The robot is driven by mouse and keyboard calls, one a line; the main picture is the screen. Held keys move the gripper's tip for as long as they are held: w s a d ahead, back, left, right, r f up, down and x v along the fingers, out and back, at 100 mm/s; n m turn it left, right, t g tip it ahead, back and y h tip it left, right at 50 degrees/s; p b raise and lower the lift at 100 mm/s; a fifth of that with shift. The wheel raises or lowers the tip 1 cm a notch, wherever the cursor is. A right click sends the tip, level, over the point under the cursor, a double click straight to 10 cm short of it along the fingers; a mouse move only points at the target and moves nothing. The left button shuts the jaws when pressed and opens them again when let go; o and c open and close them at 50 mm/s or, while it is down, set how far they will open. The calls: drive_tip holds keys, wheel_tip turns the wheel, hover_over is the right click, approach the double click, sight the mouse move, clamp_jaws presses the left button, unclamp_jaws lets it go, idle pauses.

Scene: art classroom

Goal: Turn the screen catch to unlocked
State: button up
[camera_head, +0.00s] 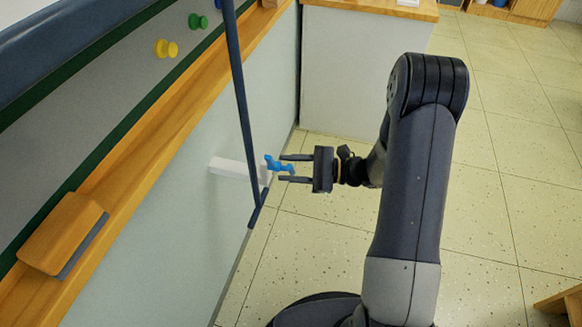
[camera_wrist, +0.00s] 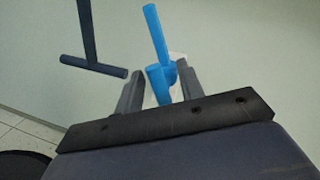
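The screen catch is a small blue handle (camera_head: 279,165) on a white mount (camera_head: 236,170) that stands out from the pale panel. In the wrist view the blue handle (camera_wrist: 158,50) has a long arm pointing up and slightly left, and its lower part lies between my fingers. My gripper (camera_head: 282,168) points left at the catch in the head view. Its two fingers are apart, one on each side of the blue handle. In the wrist view my gripper (camera_wrist: 156,92) shows gaps beside the handle, though contact at the lower part is hard to tell.
A dark pole (camera_head: 243,110) with a short foot comes down close beside the catch; it also shows at upper left in the wrist view (camera_wrist: 88,35). A wooden ledge (camera_head: 135,150) with an eraser (camera_head: 62,232) runs along the board. The tiled floor (camera_head: 500,200) at right is mostly clear.

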drive_tip(key=shift+f, duration=0.1)
clamp_jaws()
drive_tip(key=shift+s, duration=0.1)
drive_tip(key=m+p, duration=0.2)
drive_tip(key=shift+m, duration=0.3)
drive_tip(key=m+y+p, duration=0.1)
drive_tip(key=m, duration=0.2)
drive_tip(key=shift+w, duration=0.2)
drive_tip(key=shift+c, duration=0.5)
unclamp_jaws()
drive_tip(key=shift+o, duration=0.5)
drive_tip(key=shift+t, duration=0.4)
